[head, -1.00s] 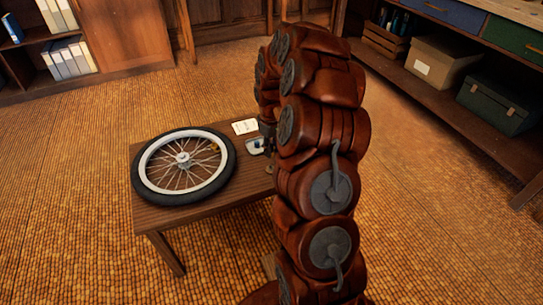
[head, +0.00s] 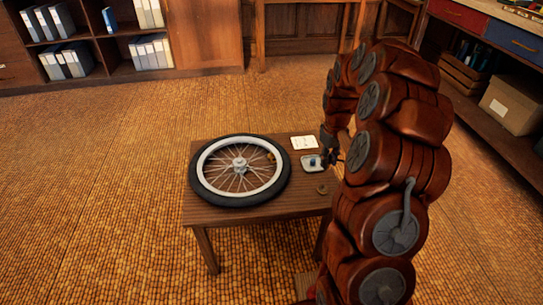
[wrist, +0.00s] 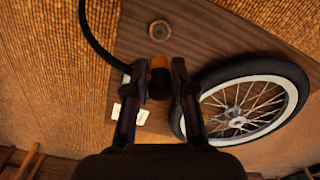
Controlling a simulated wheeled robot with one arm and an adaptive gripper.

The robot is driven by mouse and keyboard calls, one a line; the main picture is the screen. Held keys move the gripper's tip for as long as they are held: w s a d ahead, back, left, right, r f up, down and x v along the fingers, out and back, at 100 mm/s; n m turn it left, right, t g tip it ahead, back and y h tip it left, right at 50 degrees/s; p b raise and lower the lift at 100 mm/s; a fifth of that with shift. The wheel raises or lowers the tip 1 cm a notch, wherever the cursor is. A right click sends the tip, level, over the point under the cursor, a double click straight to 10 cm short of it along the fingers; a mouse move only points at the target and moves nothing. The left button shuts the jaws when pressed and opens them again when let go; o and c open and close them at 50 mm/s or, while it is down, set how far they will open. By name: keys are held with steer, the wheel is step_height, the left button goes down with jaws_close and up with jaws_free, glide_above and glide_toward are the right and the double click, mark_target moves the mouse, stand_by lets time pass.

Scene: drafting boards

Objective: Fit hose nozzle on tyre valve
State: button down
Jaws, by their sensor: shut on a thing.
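The wheel (head: 207,189) lies flat on the small wooden table, black tyre around a pale rim and spokes. It also shows at the right in the wrist view (wrist: 292,112). A small brass-coloured piece (head: 270,156) sits at the rim's right inner side; it may be the valve. My gripper (wrist: 163,88) is shut on a dark piece with an orange-brown end (wrist: 160,64), which seems to be the hose nozzle. A black hose (wrist: 90,38) curves away from it at the left. In the head view my gripper (head: 329,150) is right of the wheel, apart from it, its grip unclear.
Shelves with binders stand at the back left, a workbench at the right.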

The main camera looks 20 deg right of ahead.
steer(key=shift+r, duration=0.75)
steer(key=shift+w, duration=0.1)
steer(key=shift+w+a+p, duration=1.1)
steer(key=shift+w+a, duration=0.95)
steer(key=shift+w, duration=0.85)
steer(key=shift+w+a+p, duration=1.05)
steer(key=shift+w+a, duration=0.95)
steer(key=shift+w, duration=0.95)
steer(key=shift+w+a+p, duration=1.1)
steer(key=shift+w+a, duration=0.95)
steer(key=shift+w, duration=0.85)
steer(key=shift+f, duration=0.15)
steer(key=shift+f, duration=1.9)
steer(key=shift+f, duration=1.3)
